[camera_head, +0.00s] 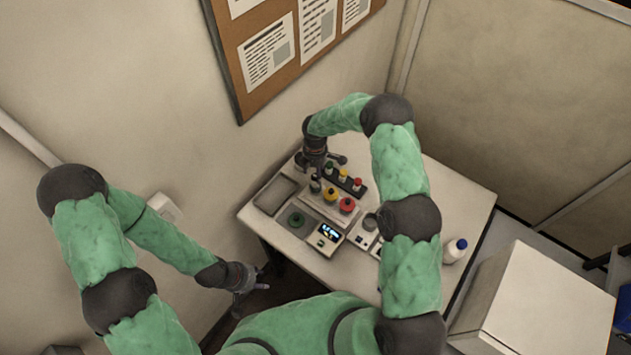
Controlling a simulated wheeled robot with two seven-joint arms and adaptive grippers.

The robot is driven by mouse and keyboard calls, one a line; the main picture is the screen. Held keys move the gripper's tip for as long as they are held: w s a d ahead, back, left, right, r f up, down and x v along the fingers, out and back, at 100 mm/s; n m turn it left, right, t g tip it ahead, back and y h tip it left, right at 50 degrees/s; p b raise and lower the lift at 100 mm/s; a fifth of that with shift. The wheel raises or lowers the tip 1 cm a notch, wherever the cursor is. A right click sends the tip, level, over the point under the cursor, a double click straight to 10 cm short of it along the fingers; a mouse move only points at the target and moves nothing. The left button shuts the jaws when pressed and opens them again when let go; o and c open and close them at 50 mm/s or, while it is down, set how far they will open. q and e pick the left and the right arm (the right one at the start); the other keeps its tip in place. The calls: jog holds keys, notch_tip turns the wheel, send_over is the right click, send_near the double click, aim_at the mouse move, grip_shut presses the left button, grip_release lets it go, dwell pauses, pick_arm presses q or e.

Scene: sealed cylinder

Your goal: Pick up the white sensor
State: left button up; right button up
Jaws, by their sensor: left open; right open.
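I cannot pick out the white sensor with certainty. A small whitish device with a grey round top (364,237) sits on the white table (450,192), right of the scale and partly behind my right arm. My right gripper (318,172) points down over the back left of the table, close to the capped pieces. It is open, and I see nothing held in it. My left gripper (250,286) is open and empty, low in front of the table's left edge and away from the objects.
A grey tray (259,199) and a scale with a green disc (297,220) stand at the table's left. A light block holds colour-topped pieces (347,205); a black rack (358,192) stands behind. A blue-capped bottle (455,251) stands at right. A wall board (232,62) hangs behind.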

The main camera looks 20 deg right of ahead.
aim_at(315, 176)
jog(key=shift+s+a+f, duration=0.1)
jog(key=shift+s+f, duration=0.15)
jog(key=shift+f, duration=0.05)
jog(key=shift+s+f+p, duration=0.1)
jog(key=shift+f+p, duration=0.75)
jog(key=shift+f, duration=1.3)
grip_shut()
